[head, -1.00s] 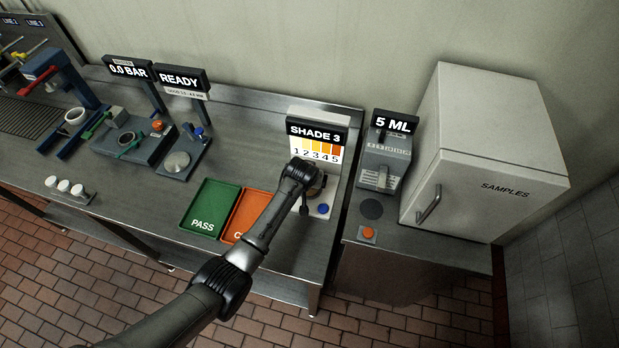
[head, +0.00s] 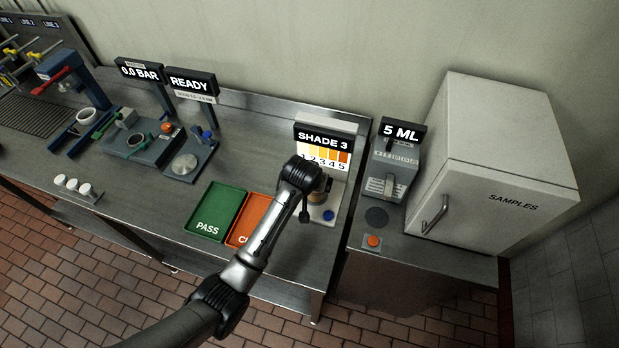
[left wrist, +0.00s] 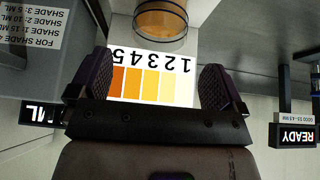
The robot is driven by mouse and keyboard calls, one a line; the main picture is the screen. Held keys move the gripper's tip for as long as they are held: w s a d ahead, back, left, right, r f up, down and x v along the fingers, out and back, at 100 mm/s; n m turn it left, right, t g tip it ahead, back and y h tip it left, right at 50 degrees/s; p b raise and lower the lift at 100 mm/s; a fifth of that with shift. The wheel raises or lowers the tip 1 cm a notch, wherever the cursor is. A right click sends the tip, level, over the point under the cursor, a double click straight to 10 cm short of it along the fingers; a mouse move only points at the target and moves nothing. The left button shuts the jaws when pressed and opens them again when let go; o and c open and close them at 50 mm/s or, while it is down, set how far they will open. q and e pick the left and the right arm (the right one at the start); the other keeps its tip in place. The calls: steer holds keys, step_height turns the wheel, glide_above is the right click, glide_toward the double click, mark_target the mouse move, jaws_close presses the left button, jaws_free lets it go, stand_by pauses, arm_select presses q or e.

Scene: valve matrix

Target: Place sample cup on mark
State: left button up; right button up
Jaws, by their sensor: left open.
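The sample cup (left wrist: 163,22) is clear with amber contents and shows at the top of the left wrist view, which is upside down. In the head view the cup (head: 318,197) is mostly hidden behind my left wrist, on the shade station. My left gripper (left wrist: 157,75) is open and empty, its fingers apart, with the cup beyond the fingertips. In the head view its fingers are hard to make out. A dark round disc (head: 376,217) lies on the right bench before the 5 ML dispenser; I cannot tell whether it is the mark. My right gripper is not in view.
The SHADE 3 display with its colour chart (head: 323,156) stands behind the cup. A blue button (head: 328,216) is close by. Green (head: 213,204) and orange (head: 246,217) trays lie left. The dispenser (head: 387,172) and white SAMPLES fridge (head: 485,150) stand right, past a bench gap.

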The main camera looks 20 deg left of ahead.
arm_select(q)
steer(key=shift+v, duration=2.3)
steer(key=s+a+f, duration=0.1)
steer(key=s+f, duration=0.2)
steer(key=s, duration=0.7)
steer(key=s+f+m+g, duration=0.1)
steer(key=s+f, duration=0.2)
steer(key=s, duration=0.7)
steer(key=s+a+f+m+g, duration=0.1)
steer(key=s+f, duration=0.3)
steer(key=s, duration=0.6)
steer(key=shift+a+h, duration=0.3)
steer(key=shift+o, duration=0.4)
steer(key=s+r+m, duration=0.1)
steer(key=s, duration=0.7)
steer(key=shift+a+r, duration=0.2)
steer(key=shift+r, duration=0.2)
